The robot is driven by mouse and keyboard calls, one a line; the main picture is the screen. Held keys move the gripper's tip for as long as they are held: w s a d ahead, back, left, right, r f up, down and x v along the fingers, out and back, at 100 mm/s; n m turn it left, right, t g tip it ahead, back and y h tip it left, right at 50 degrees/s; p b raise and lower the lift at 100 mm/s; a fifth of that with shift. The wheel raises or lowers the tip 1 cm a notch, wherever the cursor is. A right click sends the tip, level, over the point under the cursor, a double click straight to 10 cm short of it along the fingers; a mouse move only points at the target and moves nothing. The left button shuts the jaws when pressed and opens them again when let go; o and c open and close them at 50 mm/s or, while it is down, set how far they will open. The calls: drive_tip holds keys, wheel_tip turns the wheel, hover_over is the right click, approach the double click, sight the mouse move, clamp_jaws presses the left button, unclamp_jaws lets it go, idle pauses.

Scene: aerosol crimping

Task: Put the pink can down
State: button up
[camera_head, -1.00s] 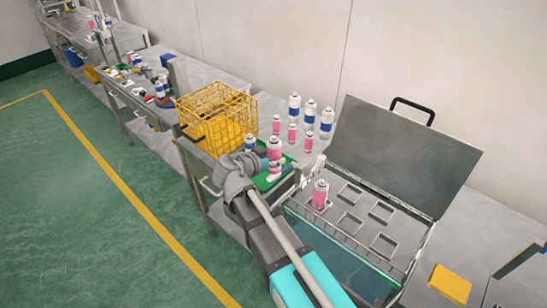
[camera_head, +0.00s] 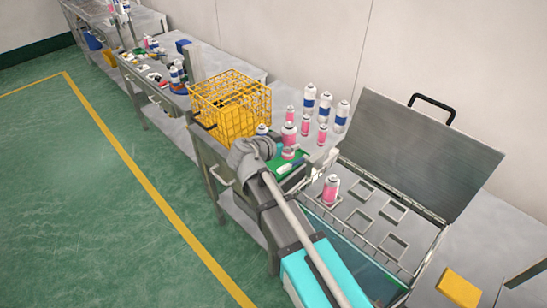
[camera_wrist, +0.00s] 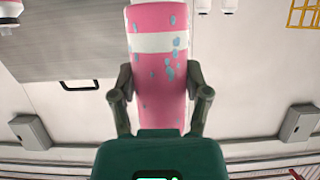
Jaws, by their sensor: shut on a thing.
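My gripper (camera_wrist: 159,78) is shut on a pink can (camera_wrist: 158,85) with a white band, one finger on each side of it. The can has bluish drops or spots on it, and one end runs out of the wrist view at the top. In the head view the held can (camera_head: 289,136) is upright just beyond my wrist, in front of the yellow basket's right side. My fingers are hard to make out there. I cannot tell how far the can's base is above the surface below.
Another pink can (camera_head: 330,188) stands in the framed bath (camera_head: 405,262) under an open metal lid (camera_head: 420,155). Several white-blue and small pink cans stand by the wall, including a white-blue can (camera_head: 325,103). A yellow wire basket (camera_head: 230,103) is left of them. A yellow block (camera_head: 459,287) lies right.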

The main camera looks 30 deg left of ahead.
drive_tip(key=w+a+f+n+y+b, duration=0.2)
drive_tip(key=w+a+f+b, duration=0.3)
drive_tip(key=w+a+f, duration=0.1)
drive_tip(key=shift+w+a+t+b, duration=0.35)
drive_tip(key=shift+w+a, duration=0.1)
drive_tip(key=shift+a, duration=0.35)
drive_tip(key=shift+f, duration=0.15)
drive_tip(key=b, duration=0.6)
hover_over(276, 168)
wheel_tip(276, 168, down, 6)
drive_tip(key=shift+w+f, duration=0.1)
drive_tip(key=shift+w, duration=0.05)
drive_tip(key=shift+f+b, duration=1.85)
drive_tip(key=shift+b, duration=0.2)
drive_tip(key=shift+f, duration=0.1)
drive_tip(key=o, duration=1.2)
